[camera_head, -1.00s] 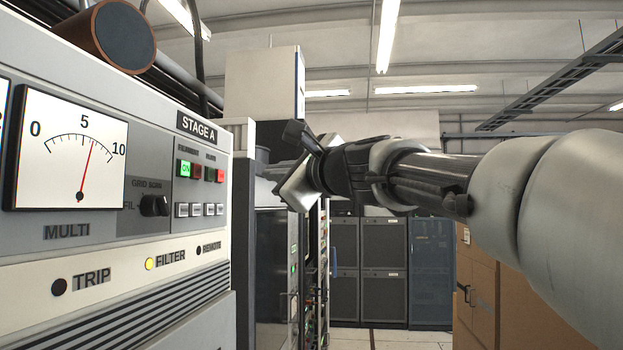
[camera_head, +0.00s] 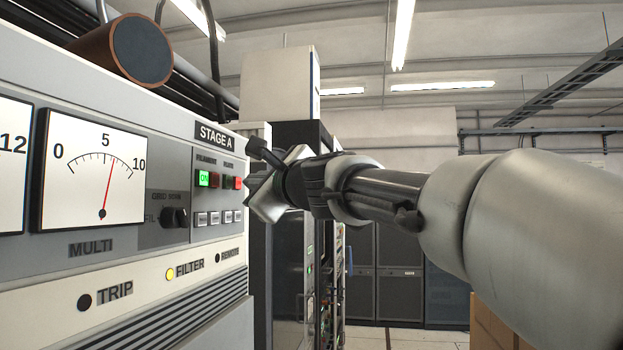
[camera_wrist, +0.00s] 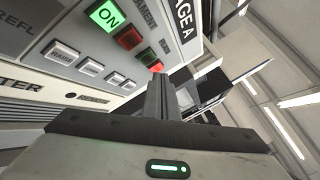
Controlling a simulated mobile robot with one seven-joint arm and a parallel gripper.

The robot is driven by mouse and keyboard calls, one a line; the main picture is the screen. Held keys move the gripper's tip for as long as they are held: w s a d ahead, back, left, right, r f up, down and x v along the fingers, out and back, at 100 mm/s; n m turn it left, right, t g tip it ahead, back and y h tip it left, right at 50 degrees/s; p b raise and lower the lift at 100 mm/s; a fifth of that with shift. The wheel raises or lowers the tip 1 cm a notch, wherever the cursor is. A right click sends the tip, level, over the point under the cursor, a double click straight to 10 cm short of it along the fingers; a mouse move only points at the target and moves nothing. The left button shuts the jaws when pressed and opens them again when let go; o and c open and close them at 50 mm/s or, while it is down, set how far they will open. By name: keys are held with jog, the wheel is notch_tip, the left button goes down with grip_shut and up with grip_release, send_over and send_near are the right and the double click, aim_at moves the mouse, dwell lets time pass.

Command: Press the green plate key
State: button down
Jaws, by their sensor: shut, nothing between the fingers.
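The STAGE A panel (camera_head: 215,134) carries a row of small keys under FILAMENT and PLATE labels. The dark green plate key (camera_head: 227,182) is unlit and third in the row; in the wrist view it shows (camera_wrist: 148,57) just above and left of my fingertips. The lit red plate key (camera_head: 238,183) is to its right, and in the wrist view it is partly behind the fingertips (camera_wrist: 157,67). My gripper (camera_head: 254,146) is shut and empty, its fingers pointing at the panel's right end. In the wrist view the gripper (camera_wrist: 158,78) appears close to the plate keys; contact cannot be told.
The lit green ON key (camera_head: 203,178) and a dark red key (camera_head: 215,180) sit left of the plate keys. Grey buttons (camera_head: 218,217) run below. A knob (camera_head: 174,217) and a meter (camera_head: 95,170) are further left. Tall racks (camera_head: 375,270) stand behind.

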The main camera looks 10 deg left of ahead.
jog(key=shift+a, duration=0.6)
jog(key=shift+a, duration=0.2)
dwell(1.5)
jog(key=shift+a, duration=0.25)
jog(key=shift+a+p, duration=0.35)
jog(key=shift+a, duration=0.05)
dwell(0.6)
dwell(0.4)
jog(key=shift+d+b, duration=0.3)
jog(key=shift+d, duration=0.5)
jog(key=shift+d, duration=0.1)
jog(key=d+b, duration=0.1)
jog(key=d, duration=0.3)
jog(key=shift+s+d+b, duration=0.2)
jog(key=shift+d+b, duration=0.15)
jog(key=shift+d, duration=0.05)
